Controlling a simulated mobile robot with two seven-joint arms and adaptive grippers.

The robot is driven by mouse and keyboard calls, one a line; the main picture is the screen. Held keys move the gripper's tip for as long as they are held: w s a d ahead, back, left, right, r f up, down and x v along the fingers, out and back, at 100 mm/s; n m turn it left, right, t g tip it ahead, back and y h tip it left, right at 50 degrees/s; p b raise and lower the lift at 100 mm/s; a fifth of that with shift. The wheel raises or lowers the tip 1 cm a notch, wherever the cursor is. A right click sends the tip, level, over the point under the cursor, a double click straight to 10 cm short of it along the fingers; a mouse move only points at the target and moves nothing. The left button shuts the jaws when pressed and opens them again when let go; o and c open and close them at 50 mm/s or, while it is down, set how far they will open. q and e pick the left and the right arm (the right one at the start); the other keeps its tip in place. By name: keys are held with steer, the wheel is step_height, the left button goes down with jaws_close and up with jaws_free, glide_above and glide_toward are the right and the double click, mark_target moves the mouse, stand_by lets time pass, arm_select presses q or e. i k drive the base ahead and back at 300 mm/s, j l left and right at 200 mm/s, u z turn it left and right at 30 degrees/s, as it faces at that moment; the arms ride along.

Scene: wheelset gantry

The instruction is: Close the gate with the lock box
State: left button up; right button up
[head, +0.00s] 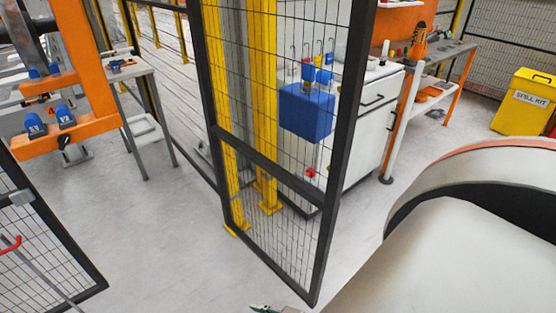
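A black-framed mesh gate leaf (325,204) stands upright in the middle of the head view, angled toward me, with its near lower corner close to the bottom. A blue lock box (306,112) shows at its upper part, with hooks and small red and blue items above it. I cannot tell whether it hangs on the mesh or behind it. Another black-framed mesh panel (78,262) shows at lower left, with floor between the two. A small dark tip, seemingly of my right gripper (268,309), shows at the bottom edge. My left gripper is not visible.
Yellow posts (266,110) stand behind the leaf. An orange frame (88,62) with blue parts and a grey table (140,105) are at left. A white cabinet (368,125), a workbench (445,52) and a yellow spill-kit bin (522,102) are at right. My white arm covers the lower right.

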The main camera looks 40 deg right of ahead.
mark_target(307, 113)
steer(key=k+l, duration=0.1)
steer(key=l, duration=0.2)
steer(key=k+l+u, duration=0.1)
steer(key=l, duration=0.2)
steer(key=k+l, duration=0.1)
steer(key=l, duration=0.7)
steer(key=k+l+u, duration=0.15)
steer(key=l, duration=0.35)
steer(key=l+u, duration=0.15)
steer(key=l, duration=1.55)
steer(key=k, duration=0.05)
